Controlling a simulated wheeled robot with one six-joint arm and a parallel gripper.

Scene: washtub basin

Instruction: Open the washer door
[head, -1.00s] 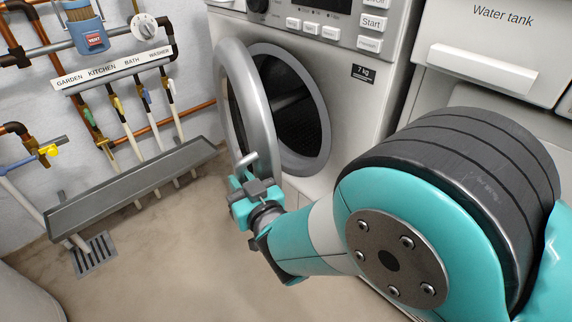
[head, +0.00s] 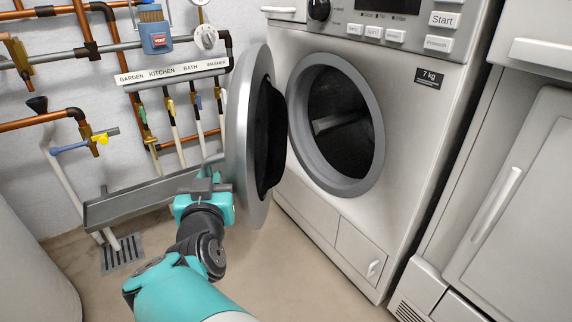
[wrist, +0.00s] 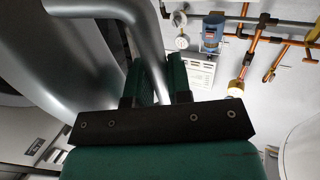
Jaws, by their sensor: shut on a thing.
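The washer (head: 415,150) stands right of centre in the head view, with its round drum opening (head: 338,125) uncovered. Its round grey door (head: 241,130) stands swung well out on the left side of the opening, seen nearly edge-on. My gripper (head: 208,183) is at the lower left of the door's rim. In the wrist view my gripper (wrist: 158,80) is shut on the door's grey handle (wrist: 147,35), which passes between its two dark green fingers. In the head view the gripper hides most of the handle.
Pipes with valves and a label strip (head: 172,73) run along the wall at left. A grey trough (head: 140,199) and a floor drain (head: 122,254) lie behind my gripper. A white cabinet (head: 520,190) stands right of the washer. Floor in front of the washer is clear.

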